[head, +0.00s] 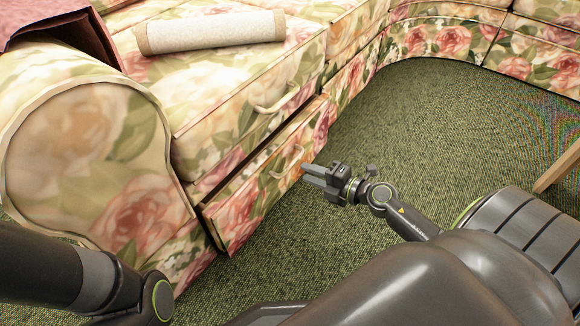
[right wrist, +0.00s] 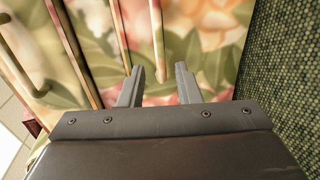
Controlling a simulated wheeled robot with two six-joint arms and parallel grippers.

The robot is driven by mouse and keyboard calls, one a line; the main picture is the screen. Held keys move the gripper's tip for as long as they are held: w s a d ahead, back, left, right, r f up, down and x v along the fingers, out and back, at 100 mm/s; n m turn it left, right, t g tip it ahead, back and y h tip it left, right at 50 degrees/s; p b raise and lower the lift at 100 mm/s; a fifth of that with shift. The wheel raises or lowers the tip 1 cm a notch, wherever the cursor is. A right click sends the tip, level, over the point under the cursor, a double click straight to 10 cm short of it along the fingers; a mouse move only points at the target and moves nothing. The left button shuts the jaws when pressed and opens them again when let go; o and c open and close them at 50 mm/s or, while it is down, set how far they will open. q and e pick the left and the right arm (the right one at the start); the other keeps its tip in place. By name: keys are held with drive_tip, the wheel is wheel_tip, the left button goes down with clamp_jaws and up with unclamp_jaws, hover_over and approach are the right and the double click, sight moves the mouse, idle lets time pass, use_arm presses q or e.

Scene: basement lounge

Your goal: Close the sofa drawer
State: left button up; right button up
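The sofa drawer (head: 237,211) is a floral-covered front at the base of the floral sofa. It stands partly pulled out, with a dark gap along its top edge. Its pale handle (head: 288,161) is on the front. My right gripper (head: 306,174) is just in front of the drawer face, beside the handle.
A second handle (head: 277,98) is on the panel above the drawer. Green carpet (head: 430,130) is clear right of the drawer. A wooden leg (head: 558,168) stands at the right edge.

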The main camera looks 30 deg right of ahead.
sight(290, 165)
drive_tip(key=b+x, duration=0.1)
drive_tip(key=x, duration=0.6)
drive_tip(key=shift+f+b, duration=0.1)
drive_tip(key=shift+b, duration=0.25)
clamp_jaws()
